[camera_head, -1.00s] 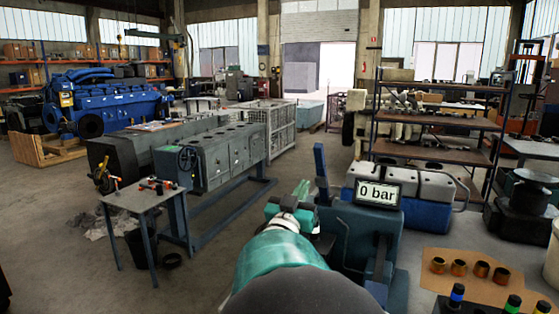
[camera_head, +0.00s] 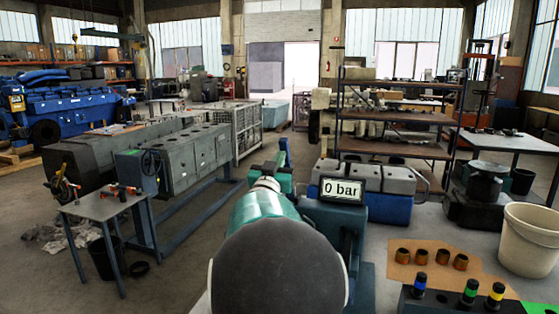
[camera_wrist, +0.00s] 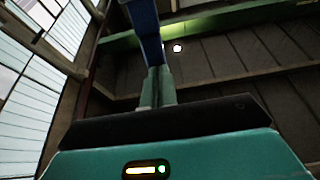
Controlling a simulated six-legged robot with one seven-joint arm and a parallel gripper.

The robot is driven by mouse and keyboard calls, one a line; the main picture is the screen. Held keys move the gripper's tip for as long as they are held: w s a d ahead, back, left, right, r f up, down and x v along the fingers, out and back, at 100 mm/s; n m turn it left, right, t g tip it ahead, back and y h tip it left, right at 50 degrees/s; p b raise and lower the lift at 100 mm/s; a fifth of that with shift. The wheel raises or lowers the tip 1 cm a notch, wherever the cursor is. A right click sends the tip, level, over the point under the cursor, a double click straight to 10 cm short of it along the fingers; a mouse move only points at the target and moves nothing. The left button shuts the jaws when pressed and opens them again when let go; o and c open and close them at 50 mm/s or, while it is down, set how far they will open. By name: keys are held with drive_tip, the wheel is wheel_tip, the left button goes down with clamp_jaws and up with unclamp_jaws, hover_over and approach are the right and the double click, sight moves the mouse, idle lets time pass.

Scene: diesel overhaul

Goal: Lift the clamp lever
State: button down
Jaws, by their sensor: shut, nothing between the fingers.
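The clamp lever (camera_head: 284,147) is a blue upright bar on the teal test stand (camera_head: 354,218), left of its "0 bar" display. My arm hides its lower part in the head view. In the wrist view the blue lever (camera_wrist: 145,32) rises from behind my fingertips to the top edge. My gripper (camera_wrist: 158,70) is shut, its two green fingers together with nothing between them. The tips overlap the lever's lower visible part; I cannot tell whether they touch it.
Grey-lidded blue units (camera_head: 372,188) and a shelf rack (camera_head: 395,120) stand behind the stand. At right are a mat with bronze rings (camera_head: 432,257), a white bucket (camera_head: 529,240) and a box with coloured knobs (camera_head: 468,302). A small table (camera_head: 103,206) stands left.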

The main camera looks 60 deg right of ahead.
drive_tip(key=d+r+y, duration=0.1)
drive_tip(key=d, duration=0.1)
drive_tip(key=w+d+r+y, duration=0.1)
drive_tip(key=d, duration=0.2)
drive_tip(key=d+r+y, duration=0.1)
drive_tip(key=d, duration=0.2)
drive_tip(key=shift+w+r+g, duration=0.15)
drive_tip(key=shift+w+g, duration=0.05)
drive_tip(key=shift+g, duration=0.1)
drive_tip(key=shift+w+d+r, duration=0.1)
drive_tip(key=shift+d+r, duration=0.05)
drive_tip(key=shift+d, duration=0.85)
